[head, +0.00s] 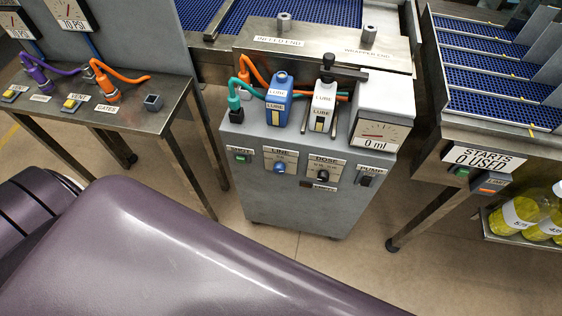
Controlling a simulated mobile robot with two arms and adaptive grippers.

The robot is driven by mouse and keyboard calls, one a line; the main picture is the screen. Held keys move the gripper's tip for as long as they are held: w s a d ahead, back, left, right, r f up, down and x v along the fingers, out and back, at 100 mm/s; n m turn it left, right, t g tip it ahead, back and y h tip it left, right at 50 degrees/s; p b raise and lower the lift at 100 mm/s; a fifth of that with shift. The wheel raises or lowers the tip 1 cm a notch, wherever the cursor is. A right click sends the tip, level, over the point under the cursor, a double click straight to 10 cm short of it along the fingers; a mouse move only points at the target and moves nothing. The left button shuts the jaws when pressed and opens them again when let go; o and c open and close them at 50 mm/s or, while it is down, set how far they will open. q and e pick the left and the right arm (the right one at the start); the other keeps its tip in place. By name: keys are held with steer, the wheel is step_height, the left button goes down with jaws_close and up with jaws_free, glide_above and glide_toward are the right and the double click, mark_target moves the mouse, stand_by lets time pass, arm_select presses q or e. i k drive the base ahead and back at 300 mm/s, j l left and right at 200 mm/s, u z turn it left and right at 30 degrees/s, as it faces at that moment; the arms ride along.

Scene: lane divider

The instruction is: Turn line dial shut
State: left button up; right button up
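The line dial (279,168) is a small blue knob on the front of the grey lube cabinet (297,205), under a plate marked LINE (281,153). It is in the middle of the head view and unobstructed. Its pointer and the small print around it are too small to read, so I cannot tell its setting. A black dose dial (322,175) sits to its right. Neither of my grippers is in view. A large purple-grey part of my own body fills the lower foreground, with nothing seen touching the dial.
A green button (241,156) is left of the dial and a black pump switch (367,181) is right. A gauge (381,135) reads 0 ml. Blue and white lube units (278,101) stand on top. Steel tables flank the cabinet. Bare floor shows before the cabinet.

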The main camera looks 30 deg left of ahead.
mark_target(279, 167)
steer(key=u, duration=0.8)
